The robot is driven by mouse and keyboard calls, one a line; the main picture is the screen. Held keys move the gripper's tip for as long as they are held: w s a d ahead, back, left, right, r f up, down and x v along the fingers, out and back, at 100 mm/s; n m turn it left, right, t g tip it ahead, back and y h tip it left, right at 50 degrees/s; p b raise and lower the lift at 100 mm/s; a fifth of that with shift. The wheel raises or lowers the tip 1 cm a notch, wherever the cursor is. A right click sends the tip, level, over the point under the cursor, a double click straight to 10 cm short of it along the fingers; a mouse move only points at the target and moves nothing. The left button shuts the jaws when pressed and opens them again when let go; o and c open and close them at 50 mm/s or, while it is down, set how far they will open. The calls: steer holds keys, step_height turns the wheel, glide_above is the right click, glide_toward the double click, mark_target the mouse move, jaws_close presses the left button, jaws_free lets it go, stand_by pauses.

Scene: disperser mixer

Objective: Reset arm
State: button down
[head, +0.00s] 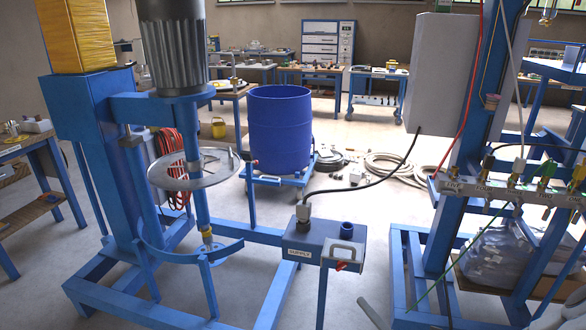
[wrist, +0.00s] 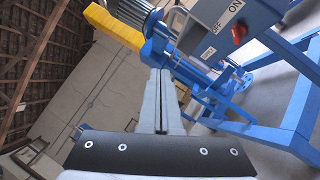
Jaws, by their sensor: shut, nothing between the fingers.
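My gripper (wrist: 163,85) shows in the wrist view, with its two grey fingers together and nothing held between them. Its fingers point up the picture towards the blue disperser mixer, apart from it as far as I can tell. The mixer (head: 94,130) stands at the left in the head view, with a grey ribbed motor (head: 174,50) above a shaft and a round metal ring (head: 190,180). A grey-blue control box (head: 322,246) with a red switch (head: 341,266) stands to its right.
A blue drum (head: 279,130) stands on a low trolley behind the mixer. A blue frame with a valve manifold (head: 500,193) stands at the right. Hoses (head: 395,166) lie coiled on the floor. Workbenches (head: 377,80) line the back. Some floor between is clear.

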steer(key=s+a+r+n+g+p, duration=0.1)
steer(key=s+a+r+n+g, duration=0.5)
steer(key=n+g, duration=0.55)
steer(key=s+a+r+n+g+p, duration=0.1)
steer(key=s+a+r+n+g, duration=0.6)
steer(key=n, duration=0.8)
steer(key=s+d+r+n+t+h, duration=0.2)
steer(key=d+r+n+t+h, duration=0.1)
steer(key=r+n+h, duration=0.3)
steer(key=s+d+r+n+t+h+p, duration=0.1)
steer(key=s+d+r+n+t+h, duration=0.2)
steer(key=r+n+h, duration=0.3)
step_height(320, 180, up, 4)
steer(key=d+n, duration=0.1)
steer(key=n, duration=0.3)
steer(key=shift+s+d+f, duration=0.15)
steer(key=shift+d, duration=0.05)
steer(key=shift+t, duration=0.25)
